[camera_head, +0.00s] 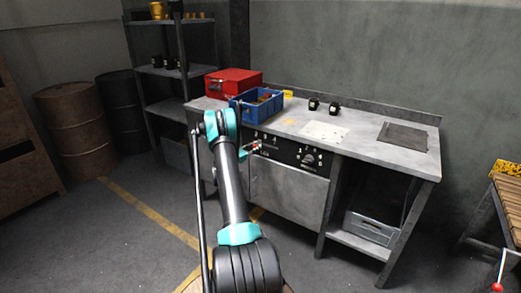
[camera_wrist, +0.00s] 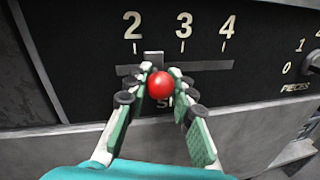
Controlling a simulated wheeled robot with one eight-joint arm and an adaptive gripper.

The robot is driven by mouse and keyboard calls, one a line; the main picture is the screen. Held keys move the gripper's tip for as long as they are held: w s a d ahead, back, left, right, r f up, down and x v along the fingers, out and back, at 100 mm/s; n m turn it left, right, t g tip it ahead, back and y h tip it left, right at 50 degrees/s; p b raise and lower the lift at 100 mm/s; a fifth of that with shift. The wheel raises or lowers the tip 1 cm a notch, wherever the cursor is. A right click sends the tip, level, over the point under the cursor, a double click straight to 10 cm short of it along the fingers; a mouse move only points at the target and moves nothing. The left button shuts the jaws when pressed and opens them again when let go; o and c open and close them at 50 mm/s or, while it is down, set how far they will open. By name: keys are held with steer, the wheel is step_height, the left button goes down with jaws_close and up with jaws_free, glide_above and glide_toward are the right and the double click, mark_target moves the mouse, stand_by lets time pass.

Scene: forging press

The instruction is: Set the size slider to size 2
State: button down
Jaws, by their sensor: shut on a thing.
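The size slider has a red ball knob (camera_wrist: 160,85), and its grey carriage (camera_wrist: 153,57) sits in a horizontal slot (camera_wrist: 212,66) on the black panel. Numbers 2, 3 and 4 stand above the slot. The carriage is between 2 and 3, slightly nearer 2. My gripper (camera_wrist: 161,78) is shut on the knob, with a finger on each side of it. The lettering below the slot is mostly hidden by the knob and fingers. In the head view, my gripper (camera_head: 250,149) is at the left part of the control panel (camera_head: 283,149).
A rotary dial (camera_head: 309,158) marked PIECES is to the right on the same panel. On the bench stand a blue crate (camera_head: 258,113), a red box (camera_head: 231,79) and two small black items. A grey crate (camera_head: 371,228) is on the shelf below.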

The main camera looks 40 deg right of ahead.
steer(key=shift+w+a, duration=0.3)
steer(key=shift+w, duration=0.35)
steer(key=shift+w+a, duration=0.25)
steer(key=shift+w, duration=0.35)
steer(key=c, duration=1.3)
jaws_free()
steer(key=shift+w+a, duration=0.1)
steer(key=shift+o, duration=0.2)
steer(key=s+a, duration=0.2)
steer(key=a, duration=0.9)
steer(key=shift+s+a, duration=0.25)
steer(key=shift+a, duration=0.1)
